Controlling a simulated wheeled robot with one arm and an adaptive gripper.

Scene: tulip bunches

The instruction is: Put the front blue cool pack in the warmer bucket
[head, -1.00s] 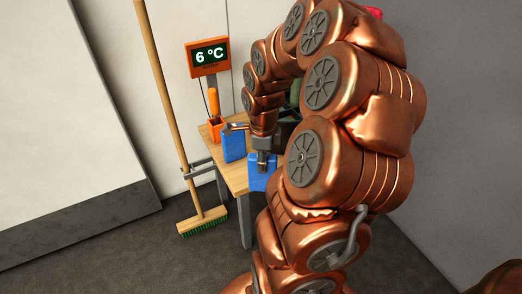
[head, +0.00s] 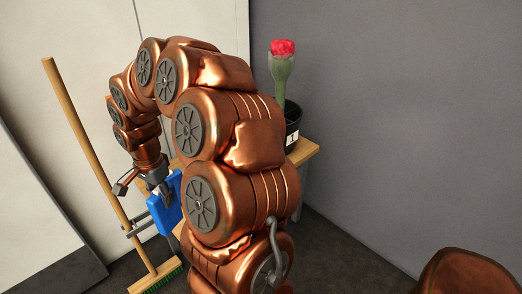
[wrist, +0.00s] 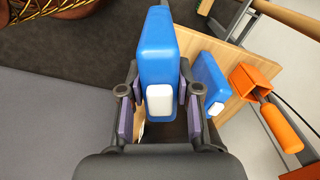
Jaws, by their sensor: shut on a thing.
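A blue cool pack (wrist: 158,45) with a white cap is held upright between my gripper's fingers (wrist: 160,88) in the wrist view. In the head view my gripper (head: 158,188) holds this blue pack (head: 165,208) to the left of the table, up off its top. A second blue pack (wrist: 208,85) stands on the wooden table in the wrist view, to the right of the held one. A black bucket (head: 294,122) labelled 1 stands on the table behind my arm, with a red tulip bunch (head: 282,62) in it. My arm hides part of the bucket and most of the table.
The wooden table (head: 304,152) shows its right corner. An orange holder (wrist: 250,82) with an orange-handled tool (wrist: 282,130) stands beside the second pack. A broom (head: 88,150) leans upright at the left.

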